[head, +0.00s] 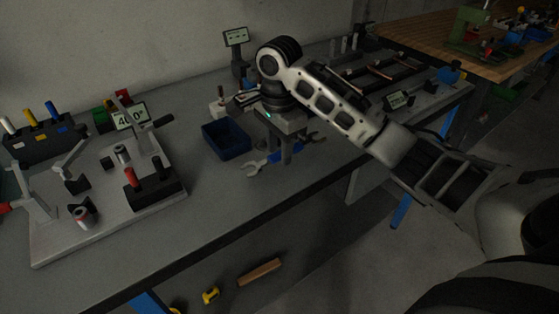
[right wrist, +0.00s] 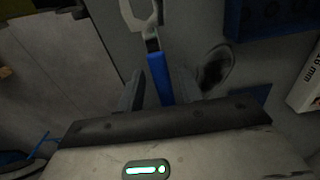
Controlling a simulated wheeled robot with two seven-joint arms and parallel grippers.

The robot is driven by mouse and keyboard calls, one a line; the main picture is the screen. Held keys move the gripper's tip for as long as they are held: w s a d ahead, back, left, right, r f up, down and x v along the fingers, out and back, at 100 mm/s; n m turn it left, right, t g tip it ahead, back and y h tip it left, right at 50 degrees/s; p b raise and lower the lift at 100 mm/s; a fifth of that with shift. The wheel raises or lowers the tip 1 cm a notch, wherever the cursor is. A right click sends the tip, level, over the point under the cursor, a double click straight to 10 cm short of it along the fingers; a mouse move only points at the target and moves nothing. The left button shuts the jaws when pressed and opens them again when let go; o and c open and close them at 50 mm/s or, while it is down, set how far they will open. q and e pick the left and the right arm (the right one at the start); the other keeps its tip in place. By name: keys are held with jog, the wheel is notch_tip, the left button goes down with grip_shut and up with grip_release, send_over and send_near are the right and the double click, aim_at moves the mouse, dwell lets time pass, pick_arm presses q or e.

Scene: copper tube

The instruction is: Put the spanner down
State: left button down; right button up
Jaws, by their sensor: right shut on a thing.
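The spanner (head: 256,167) has an open-ended silver jaw and a blue handle. In the head view its silver end points left, just right of the blue bin, and part of its handle is hidden by my gripper. My right gripper (head: 287,160) points down over the grey bench and is shut on the spanner. In the right wrist view the blue handle (right wrist: 160,78) runs between my fingers (right wrist: 156,92), with the silver end at the top. Whether the spanner touches the bench I cannot tell. My left gripper is not in view.
A blue bin (head: 226,139) stands left of the spanner. A bending fixture plate (head: 110,205) with levers fills the bench's left side. A rack with copper tubes (head: 383,72) is at the back right. Bare bench (head: 215,195) lies in front of the gripper, up to the front edge.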

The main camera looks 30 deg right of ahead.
notch_tip(320, 180, down, 3)
jog(key=shift+d+f, duration=0.1)
jog(key=shift+f, duration=0.1)
jog(key=shift+p, duration=0.3)
jog(key=o, duration=1.1)
jog(key=shift+f, duration=0.1)
